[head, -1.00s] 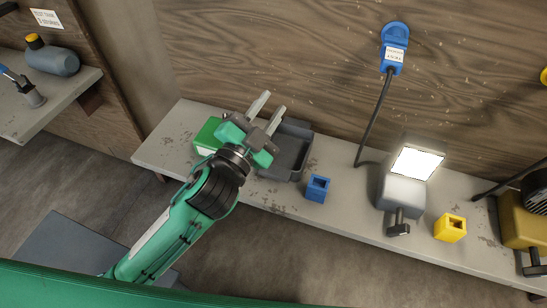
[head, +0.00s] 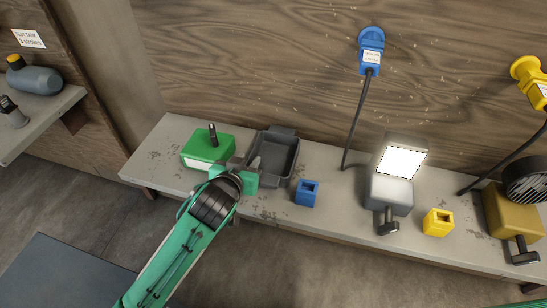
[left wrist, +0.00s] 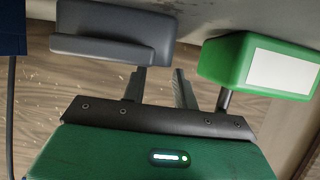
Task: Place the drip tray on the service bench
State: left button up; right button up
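The drip tray, a dark grey open tray (head: 284,158), rests on the long grey bench (head: 160,165) against the wooden wall. It also shows in the left wrist view (left wrist: 110,35). My left gripper (head: 246,164) is at the tray's left side, between it and a green box. Its fingers (left wrist: 161,85) are apart, pointing towards the tray's edge, with a visible gap between them. I cannot tell whether they touch the tray. My right gripper is not in view. No label shows which bench is the service bench.
A green box (head: 208,146) with a dark post stands close left of the gripper. A blue cube (head: 307,193), lit lamp (head: 390,190), yellow cube (head: 438,222) and yellow-based fan (head: 510,220) stand to the right. Another grey bench (head: 50,115) is at far left, across a gap.

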aim_at(253, 149)
pick_arm(q)
jog(key=x, duration=0.4)
jog(key=shift+w+a+r, duration=0.1)
jog(key=shift+w+a, duration=0.15)
jog(key=shift+w, duration=0.3)
jog(key=shift+w+d, duration=0.15)
jog(key=shift+w, duration=0.2)
grip_shut()
